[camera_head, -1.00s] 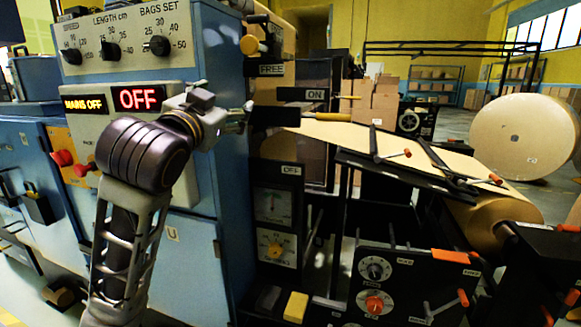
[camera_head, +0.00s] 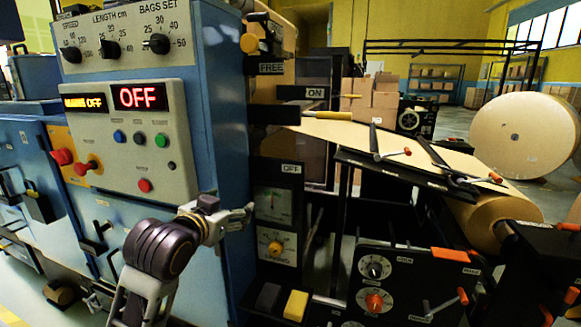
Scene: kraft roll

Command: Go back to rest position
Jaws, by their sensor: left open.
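My left gripper (camera_head: 246,214) is in the lower middle-left of the head view, with its arm coming up from the bottom edge. It is open and empty, apart from the machine's levers, in front of the blue cabinet and left of the gauge panel (camera_head: 274,222). The control panel (camera_head: 128,143) with coloured buttons is fully visible above it, and its displays read "MAINS OFF" and "OFF" (camera_head: 140,97). My right gripper is not in view.
A lever with a yellow handle (camera_head: 326,115) sticks out at the "ON" mark. A kraft paper roll (camera_head: 497,216) feeds the machine at right. A large spare roll (camera_head: 522,137) stands behind it. Cartons (camera_head: 376,100) stand at the back.

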